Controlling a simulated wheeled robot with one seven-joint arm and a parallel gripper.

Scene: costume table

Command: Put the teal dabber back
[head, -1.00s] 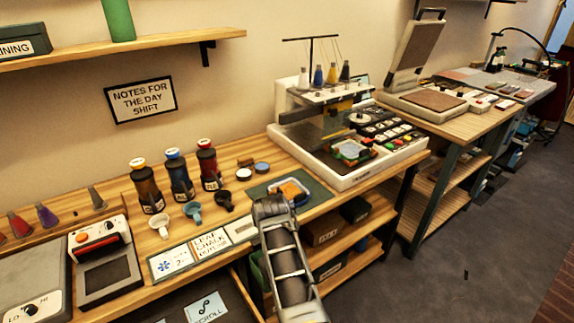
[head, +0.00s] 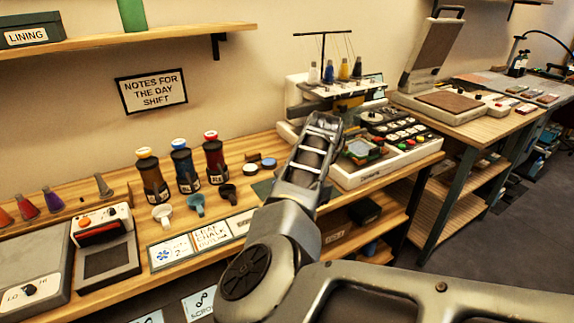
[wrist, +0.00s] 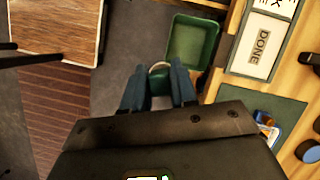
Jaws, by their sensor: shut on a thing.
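In the wrist view my gripper (wrist: 158,76) is shut on a small greenish thing, the teal dabber (wrist: 158,72), held between the two dark fingers. Only its round, pale-edged end shows, so its shape is mostly hidden. In the head view my own arm hides the held thing. Cone-shaped pieces stand in a wooden rack at the left: red ones (head: 28,206), a purple one (head: 53,199) and a grey one (head: 104,186). A bare stretch of the rack (head: 79,203) lies between purple and grey.
Three bottles (head: 186,168) and small cups (head: 195,205) stand on the bench. A hot plate device (head: 105,250) is at the left, an embroidery machine (head: 375,165) right of my arm. In the wrist view a green bin (wrist: 193,42) lies below the bench edge.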

